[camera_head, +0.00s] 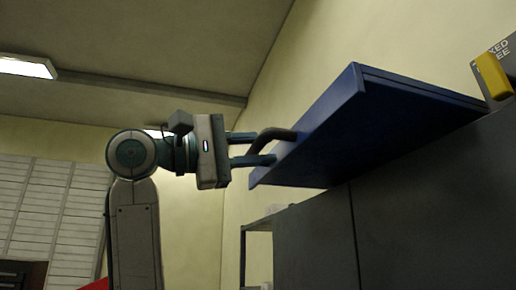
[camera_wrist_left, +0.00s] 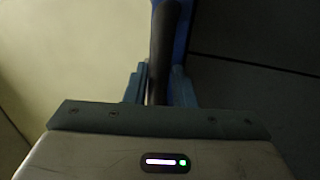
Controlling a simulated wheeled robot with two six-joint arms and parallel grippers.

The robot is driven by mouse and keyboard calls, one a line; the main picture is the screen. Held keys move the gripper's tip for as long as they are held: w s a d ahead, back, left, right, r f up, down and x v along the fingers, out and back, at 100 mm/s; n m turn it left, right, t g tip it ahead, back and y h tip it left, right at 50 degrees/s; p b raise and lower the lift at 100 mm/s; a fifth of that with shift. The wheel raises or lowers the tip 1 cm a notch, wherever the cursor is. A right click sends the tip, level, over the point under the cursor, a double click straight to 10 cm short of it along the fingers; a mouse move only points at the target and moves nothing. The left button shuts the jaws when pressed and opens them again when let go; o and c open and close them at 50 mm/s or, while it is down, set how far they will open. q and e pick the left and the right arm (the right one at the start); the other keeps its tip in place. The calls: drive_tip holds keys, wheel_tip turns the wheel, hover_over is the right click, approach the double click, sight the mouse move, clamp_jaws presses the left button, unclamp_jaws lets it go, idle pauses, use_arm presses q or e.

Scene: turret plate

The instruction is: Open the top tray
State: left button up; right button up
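The blue top tray (camera_head: 385,125) juts out from the top of the dark grey cabinet (camera_head: 430,215) in the head view, with its underside showing. A dark curved handle (camera_head: 283,134) sits on its front face. My left gripper (camera_head: 262,149) has its two fingers on either side of the handle and appears shut on it. The left wrist view shows the dark handle (camera_wrist_left: 160,45) running between the two fingers (camera_wrist_left: 158,88), with the blue front beside it. The tray's inside is hidden from this low angle. My right gripper is not in view.
A grey bin with a yellow part (camera_head: 493,78) and lettering stands on the cabinet top at the right edge. A shelf frame (camera_head: 257,228) stands beyond the cabinet. The space left of my left arm is open towards the slatted far wall (camera_head: 50,205).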

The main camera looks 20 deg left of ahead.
use_arm(q)
drive_tip(key=shift+s+a, duration=0.1)
drive_tip(key=shift+a, duration=0.05)
drive_tip(key=b+v, duration=0.4)
drive_tip(key=v, duration=0.6)
drive_tip(key=shift+b, duration=0.3)
drive_tip(key=shift+s+a, duration=0.1)
drive_tip(key=shift+a, duration=0.05)
drive_tip(key=shift+f, duration=0.1)
